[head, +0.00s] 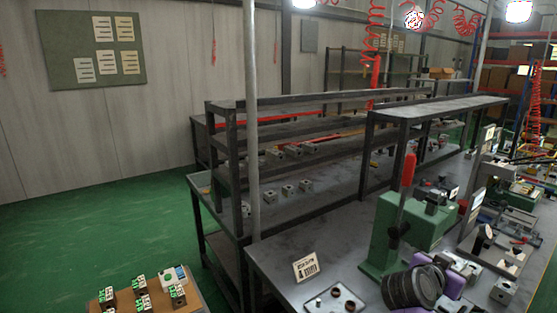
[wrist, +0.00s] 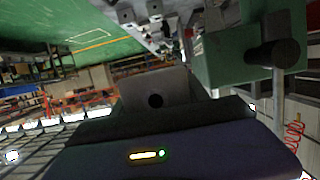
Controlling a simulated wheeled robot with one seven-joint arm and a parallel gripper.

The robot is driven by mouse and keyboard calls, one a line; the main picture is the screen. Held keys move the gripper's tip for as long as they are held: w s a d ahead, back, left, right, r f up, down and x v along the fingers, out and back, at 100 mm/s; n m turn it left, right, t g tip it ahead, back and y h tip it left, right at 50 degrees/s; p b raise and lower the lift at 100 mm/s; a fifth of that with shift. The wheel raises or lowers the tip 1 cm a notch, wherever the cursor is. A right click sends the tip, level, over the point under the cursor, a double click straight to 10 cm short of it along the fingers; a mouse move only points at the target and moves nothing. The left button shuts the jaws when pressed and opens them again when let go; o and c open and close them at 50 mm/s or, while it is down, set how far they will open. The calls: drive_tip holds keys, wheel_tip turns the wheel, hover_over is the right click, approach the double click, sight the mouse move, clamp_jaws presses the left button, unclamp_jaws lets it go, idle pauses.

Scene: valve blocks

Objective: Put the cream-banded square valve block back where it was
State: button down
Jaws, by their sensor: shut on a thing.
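My gripper (wrist: 155,118) fills the lower middle of the wrist view as a dark body with a small yellow-green light. It is shut on a grey valve block (wrist: 152,84), whose flat face with a dark round hole shows just beyond it. No cream band can be made out on this face, so I cannot tell whether it is the cream-banded one. In the head view, my dark wrist and purple gripper parts are at the lower right over the bench, and the held block is not clear there. Several small grey blocks (head: 288,190) stand on the bench behind.
A green press (head: 405,230) with a red lever stands on the grey bench (head: 300,255), close to my arm. A small sign (head: 306,267) and a dark tray (head: 335,303) with parts are in front. A brown surface (head: 128,303) at lower left bears several green-marked blocks.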

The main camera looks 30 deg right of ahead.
drive_tip(key=shift+w+a+r, duration=0.15)
drive_tip(key=shift+a+r, duration=0.1)
drive_tip(key=shift+w+r+n+t, duration=0.3)
drive_tip(key=shift+w+t, duration=0.1)
drive_tip(key=shift+w, duration=0.15)
drive_tip(key=shift+w+r+n+t, duration=0.15)
drive_tip(key=shift+w+n+t, duration=0.2)
drive_tip(key=shift+w, duration=0.2)
drive_tip(key=w+a+f+n+t+y, duration=0.2)
drive_tip(key=w+a+f+n+t, duration=0.15)
drive_tip(key=a, duration=0.35)
drive_tip(key=w+a+f+n+t+y, duration=0.2)
drive_tip(key=w+a+t, duration=0.15)
drive_tip(key=a, duration=0.25)
drive_tip(key=w+a+f+n+t+y, duration=0.2)
drive_tip(key=w+a+n, duration=0.1)
drive_tip(key=w+a, duration=0.3)
drive_tip(key=s+a+f+n+t+y, duration=0.1)
drive_tip(key=s+a+f+n+y, duration=0.1)
drive_tip(key=a, duration=0.6)
drive_tip(key=s+a+f+n+t+y, duration=0.1)
drive_tip(key=s+a+f+n+y, duration=0.1)
drive_tip(key=a+f, duration=0.3)
drive_tip(key=s+a+f+n+t+y, duration=0.1)
drive_tip(key=s+a+f+n+y, duration=0.2)
drive_tip(key=a, duration=0.9)
drive_tip(key=shift+a+f+y, duration=0.3)
drive_tip(key=shift+f+y, duration=0.5)
